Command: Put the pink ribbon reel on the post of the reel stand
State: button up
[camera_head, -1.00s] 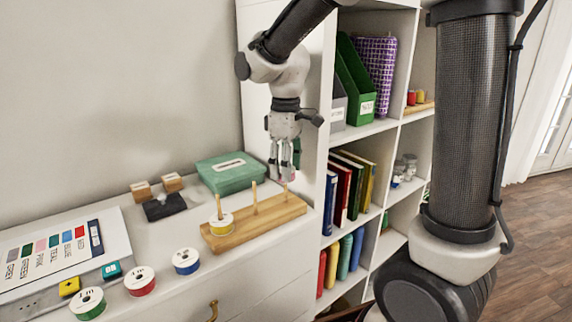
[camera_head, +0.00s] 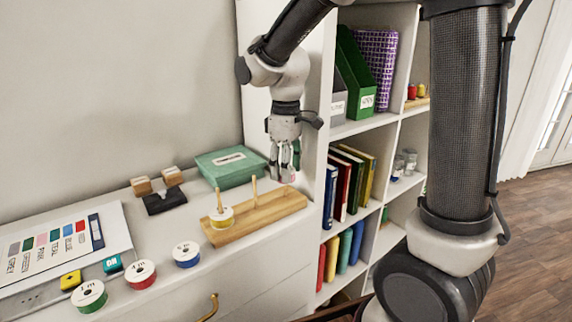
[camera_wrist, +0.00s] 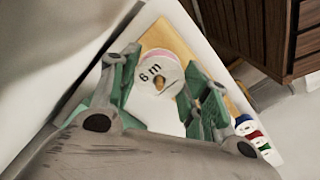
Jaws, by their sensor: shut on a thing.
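The pink ribbon reel (camera_wrist: 150,52) has a white face marked "6 m" and a pink rim. My gripper (camera_head: 284,172) is shut on it, with green fingertips on both sides in the wrist view (camera_wrist: 162,90). The wooden reel stand (camera_head: 262,214) lies under the gripper. The right post is hidden in the head view. In the wrist view a brown tip (camera_wrist: 184,100) shows at the reel; I cannot tell whether it is inside the hole.
Blue (camera_head: 187,254), red (camera_head: 141,274) and green (camera_head: 89,296) reels stand on the cabinet top left of the stand. A green box (camera_head: 230,166) lies behind it. A white shelf (camera_head: 322,170) rises close to the gripper's right. A colour chart (camera_head: 65,240) lies far left.

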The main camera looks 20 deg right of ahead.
jog(key=shift+f, duration=0.3)
jog(key=o, duration=1)
